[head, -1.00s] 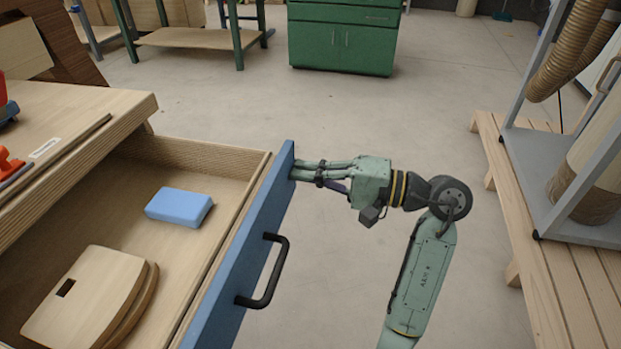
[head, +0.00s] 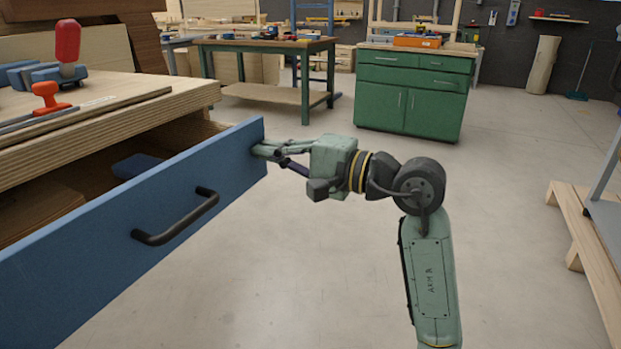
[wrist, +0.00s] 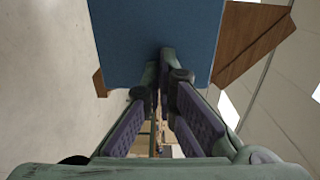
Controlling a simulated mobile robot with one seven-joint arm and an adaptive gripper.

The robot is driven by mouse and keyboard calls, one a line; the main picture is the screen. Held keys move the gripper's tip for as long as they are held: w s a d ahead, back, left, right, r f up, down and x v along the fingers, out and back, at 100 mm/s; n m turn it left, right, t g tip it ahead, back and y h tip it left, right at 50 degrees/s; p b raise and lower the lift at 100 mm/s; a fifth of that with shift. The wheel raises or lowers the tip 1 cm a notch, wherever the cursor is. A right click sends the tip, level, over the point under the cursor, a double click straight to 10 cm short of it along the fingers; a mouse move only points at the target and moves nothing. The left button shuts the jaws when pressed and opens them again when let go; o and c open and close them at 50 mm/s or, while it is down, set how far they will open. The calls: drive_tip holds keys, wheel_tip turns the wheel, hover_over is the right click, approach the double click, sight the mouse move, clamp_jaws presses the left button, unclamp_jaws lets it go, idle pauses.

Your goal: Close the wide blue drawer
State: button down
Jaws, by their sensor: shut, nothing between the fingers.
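The wide blue drawer (head: 90,262) stands partly open under the workbench on the left in the head view, with a black bar handle (head: 178,217) on its front. My gripper (head: 258,151) is shut and empty. Its fingertips are at the far end of the blue front and seem to touch it; the handle is to the left, apart from them. In the wrist view the fingertips (wrist: 160,60) lie against the blue front (wrist: 158,28). Inside the drawer a blue block (head: 137,166) and wooden pieces (head: 35,207) show, mostly in shadow and partly hidden by the front.
A green cabinet (head: 410,95) and a green-legged table (head: 265,45) stand at the back. A low wooden platform (head: 590,235) is at the right. The middle floor is clear.

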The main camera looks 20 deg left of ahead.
drive_tip(key=a, duration=0.3)
drive_tip(key=w+a+b, duration=0.1)
drive_tip(key=a, duration=0.6)
drive_tip(key=shift+w+a+b, duration=0.3)
drive_tip(key=shift+b, duration=0.05)
